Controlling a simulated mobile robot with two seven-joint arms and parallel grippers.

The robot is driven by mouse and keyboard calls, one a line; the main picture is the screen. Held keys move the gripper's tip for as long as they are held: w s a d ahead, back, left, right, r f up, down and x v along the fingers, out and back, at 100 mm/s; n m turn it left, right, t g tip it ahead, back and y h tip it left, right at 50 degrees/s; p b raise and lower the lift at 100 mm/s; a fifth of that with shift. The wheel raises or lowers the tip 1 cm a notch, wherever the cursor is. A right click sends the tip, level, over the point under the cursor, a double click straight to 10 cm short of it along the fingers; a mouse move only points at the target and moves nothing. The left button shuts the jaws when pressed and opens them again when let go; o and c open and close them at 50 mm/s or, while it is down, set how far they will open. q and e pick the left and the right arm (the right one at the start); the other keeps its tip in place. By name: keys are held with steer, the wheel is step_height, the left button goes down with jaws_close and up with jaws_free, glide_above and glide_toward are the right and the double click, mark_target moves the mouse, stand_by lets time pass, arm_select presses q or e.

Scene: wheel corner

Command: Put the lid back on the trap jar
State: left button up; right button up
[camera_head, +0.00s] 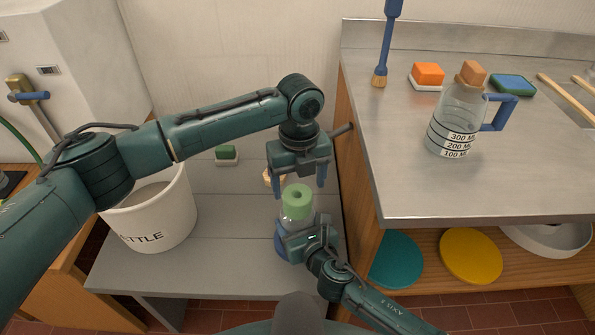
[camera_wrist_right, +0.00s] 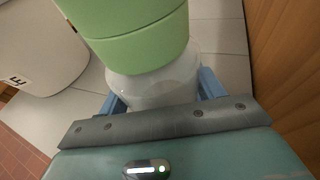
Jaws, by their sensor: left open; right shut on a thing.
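The trap jar (camera_head: 298,212) is a clear jar with a light green ring-shaped top (camera_head: 297,195) that has a hole in its middle. In the right wrist view the green top (camera_wrist_right: 140,40) shows two stacked bands with a seam, above the clear jar body (camera_wrist_right: 160,82). I cannot tell whether the upper band is fully seated. My right gripper (camera_wrist_right: 160,98) is shut on the jar body and holds it upright. My left gripper (camera_head: 299,189) is open and points down, its fingers on either side of the green top. I cannot tell whether they touch it.
A white lettered bucket (camera_head: 160,220) stands left on the grey bench (camera_head: 225,270). A green-and-white block (camera_head: 227,154) is behind. At right, the steel counter (camera_head: 400,180) bears a corked, handled bottle (camera_head: 457,125), an orange-and-white block (camera_head: 428,75) and a blue-and-green sponge (camera_head: 513,85).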

arm_select(q)
steer(key=n, duration=0.7)
steer(key=shift+r, duration=0.2)
steer(key=n, duration=0.4)
steer(key=shift+d+r, duration=0.1)
steer(key=shift+r, duration=0.05)
steer(key=n, duration=0.5)
steer(key=shift+r, duration=0.15)
steer(key=n, duration=0.4)
steer(key=shift+r+n, duration=0.1)
steer(key=shift+n, duration=0.2)
steer(key=n, duration=0.4)
steer(key=shift+r, duration=0.15)
steer(key=n, duration=0.7)
steer(key=shift+r, duration=0.15)
steer(key=n, duration=0.4)
steer(key=shift+r, duration=0.15)
steer(key=n, duration=0.5)
steer(key=shift+w+a+r+n, duration=0.1)
steer(key=shift+a+n, duration=0.15)
steer(key=shift+n, duration=0.05)
